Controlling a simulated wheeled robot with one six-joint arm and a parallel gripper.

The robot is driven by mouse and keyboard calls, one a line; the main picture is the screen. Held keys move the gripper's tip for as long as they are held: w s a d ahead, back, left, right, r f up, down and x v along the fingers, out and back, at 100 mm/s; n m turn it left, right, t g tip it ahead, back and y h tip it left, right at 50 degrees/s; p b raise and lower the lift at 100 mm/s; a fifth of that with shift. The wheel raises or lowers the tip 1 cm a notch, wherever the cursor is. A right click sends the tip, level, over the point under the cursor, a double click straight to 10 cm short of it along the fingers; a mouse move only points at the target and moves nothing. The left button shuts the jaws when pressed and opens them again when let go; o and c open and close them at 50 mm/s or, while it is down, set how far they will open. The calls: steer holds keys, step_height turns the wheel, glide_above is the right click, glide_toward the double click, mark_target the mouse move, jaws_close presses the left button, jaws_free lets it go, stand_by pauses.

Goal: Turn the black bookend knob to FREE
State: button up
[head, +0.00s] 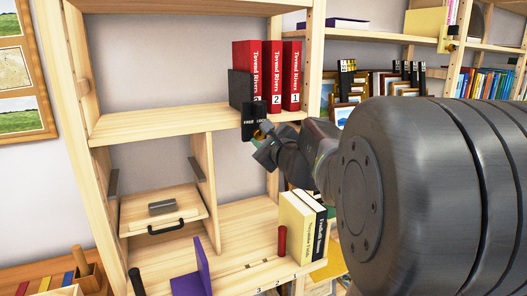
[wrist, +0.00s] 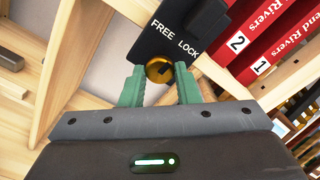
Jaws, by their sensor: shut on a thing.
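The black bookend (head: 239,88) stands on the upper shelf against the left side of the red books. Its front plate, marked FREE on the left and LOCK on the right, also shows in the wrist view (wrist: 183,22). The round brass knob (wrist: 159,70) sits below these words, with a dark mark on its face. I cannot tell for certain which word the mark points to. My gripper (wrist: 159,76) has its green fingers shut on the knob, one on each side. In the head view my gripper (head: 266,140) partly hides the knob.
Red books (head: 272,75) numbered 1 and 2 stand right of the bookend, with another red one beside them. The shelf board (head: 165,122) is bare to the left. A wooden upright (head: 311,60) stands close on the right. Cream and black books (head: 297,225) stand below.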

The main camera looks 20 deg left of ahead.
steer(key=n+b, duration=0.5)
steer(key=shift+f+n, duration=0.2)
steer(key=shift+n, duration=0.1)
steer(key=shift+r+n+b, duration=0.2)
steer(key=shift+n+b, duration=1.25)
steer(key=shift+n, duration=0.55)
steer(key=o, duration=1)
steer(key=shift+c, duration=0.2)
